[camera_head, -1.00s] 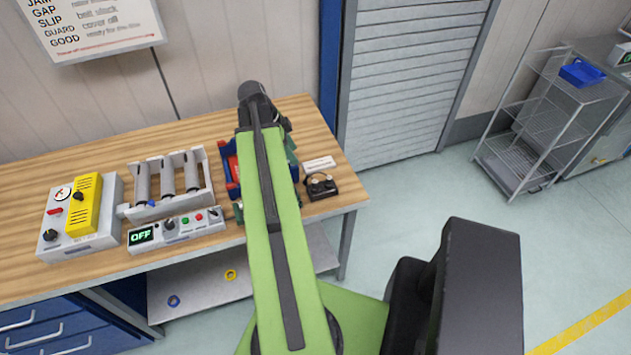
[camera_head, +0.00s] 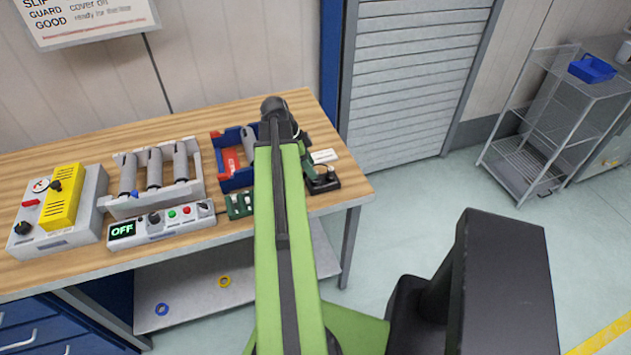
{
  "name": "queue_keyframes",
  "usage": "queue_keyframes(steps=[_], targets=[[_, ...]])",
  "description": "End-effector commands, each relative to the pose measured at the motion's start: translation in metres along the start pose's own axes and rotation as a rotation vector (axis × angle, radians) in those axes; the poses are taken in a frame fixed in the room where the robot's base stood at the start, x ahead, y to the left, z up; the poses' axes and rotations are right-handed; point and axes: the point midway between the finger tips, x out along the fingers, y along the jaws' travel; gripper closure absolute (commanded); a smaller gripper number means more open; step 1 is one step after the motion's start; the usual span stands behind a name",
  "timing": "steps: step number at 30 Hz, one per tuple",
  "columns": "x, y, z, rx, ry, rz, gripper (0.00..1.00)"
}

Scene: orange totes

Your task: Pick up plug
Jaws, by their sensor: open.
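I cannot pick out the plug for certain. A small black block (camera_head: 326,184) sits at the right front of the wooden workbench (camera_head: 345,197), its left part covered by my arm. My green arm reaches over the bench from the front. Its dark joint is in front of the back part of the bench, and a short green link comes down on its right side. My gripper (camera_head: 312,177) is at the lower end of this link, by the black block. It is open, but its fingers are small and hard to make out. I see nothing held.
A blue bin (camera_head: 236,183) with red and grey parts stands left of my arm. In front of it is a green board (camera_head: 239,204). Further left are a roller unit (camera_head: 112,200), a control panel reading OFF (camera_head: 177,224) and a grey box with a yellow cover (camera_head: 62,200). A white label (camera_head: 324,156) lies behind the block.

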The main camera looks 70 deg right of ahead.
Motion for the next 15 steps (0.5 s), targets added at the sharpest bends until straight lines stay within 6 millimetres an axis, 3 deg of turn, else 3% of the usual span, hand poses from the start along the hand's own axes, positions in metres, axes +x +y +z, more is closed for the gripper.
queue_keyframes(steps=[1, 3, 11, 15], targets=[[0.019, -0.001, 0.002, 0.002, 0.0, 0.0, 0.53], [0.029, 0.0, 0.002, 0.003, 0.0, 0.0, 0.53], [0.028, 0.0, -0.001, 0.001, 0.0, 0.0, 0.53], [0.028, 0.0, -0.001, 0.002, 0.0, 0.001, 0.71]])
